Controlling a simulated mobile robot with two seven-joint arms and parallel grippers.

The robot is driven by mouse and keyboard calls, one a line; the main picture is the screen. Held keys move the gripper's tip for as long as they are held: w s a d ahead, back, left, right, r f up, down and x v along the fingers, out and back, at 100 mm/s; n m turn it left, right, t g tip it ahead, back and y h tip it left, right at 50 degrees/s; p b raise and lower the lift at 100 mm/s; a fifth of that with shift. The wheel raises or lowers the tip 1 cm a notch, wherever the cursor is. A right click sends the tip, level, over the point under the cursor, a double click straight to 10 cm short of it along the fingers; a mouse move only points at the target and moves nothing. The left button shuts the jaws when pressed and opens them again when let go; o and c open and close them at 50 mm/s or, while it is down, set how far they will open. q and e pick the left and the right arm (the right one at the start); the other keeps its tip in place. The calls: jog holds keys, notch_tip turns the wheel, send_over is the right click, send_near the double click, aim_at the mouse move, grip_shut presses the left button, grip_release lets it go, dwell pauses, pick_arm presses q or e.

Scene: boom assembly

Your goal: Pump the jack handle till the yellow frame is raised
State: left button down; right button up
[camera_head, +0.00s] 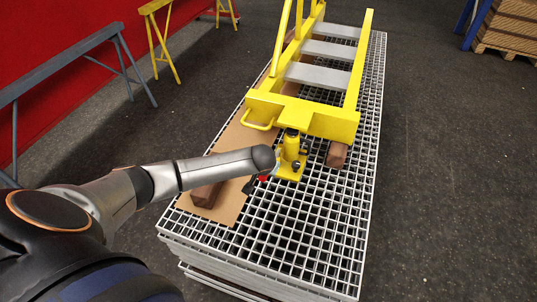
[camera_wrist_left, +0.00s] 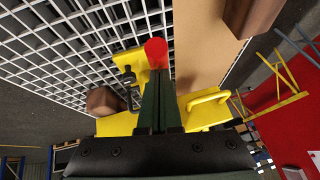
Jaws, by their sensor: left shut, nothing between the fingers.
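The yellow frame (camera_head: 305,117) has grey steps and lies along a grating, its near end above a yellow jack (camera_head: 291,162). The jack also shows behind my fingers in the left wrist view (camera_wrist_left: 133,68). A small red round piece (camera_head: 263,178), which looks like the jack handle's end, sits beside the jack; it appears just beyond my fingertips in the left wrist view (camera_wrist_left: 156,52). The rest of the handle is hidden. My left gripper (camera_wrist_left: 157,85) is shut and empty, close to the red piece; I cannot tell whether they touch. My right gripper is out of view.
The metal grating (camera_head: 310,245) is stacked in layers. A wooden block (camera_head: 206,194) lies on a brown board (camera_head: 228,150), and another block (camera_head: 337,155) is under the frame. Trestles (camera_head: 120,60) stand at left, a pallet (camera_head: 508,30) at right. The floor between is clear.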

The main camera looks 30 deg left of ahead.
aim_at(264, 180)
pick_arm(q)
jog(key=f, duration=0.1)
jog(key=s+f+t+b, duration=0.1)
jog(key=f+t, duration=0.1)
jog(key=f, duration=0.1)
jog(key=shift+s+d+y, duration=0.25)
jog(key=shift+s+y, duration=0.05)
jog(key=shift+s, duration=0.05)
jog(key=shift+s+f+b, duration=0.15)
jog(key=shift+f+b, duration=1)
jog(key=shift+f, duration=0.55)
jog(key=shift+s+f, duration=0.15)
jog(key=shift+f, duration=0.15)
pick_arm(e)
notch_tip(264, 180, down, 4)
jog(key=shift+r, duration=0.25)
pick_arm(q)
jog(key=shift+s+f, duration=0.1)
jog(key=shift+f, duration=0.05)
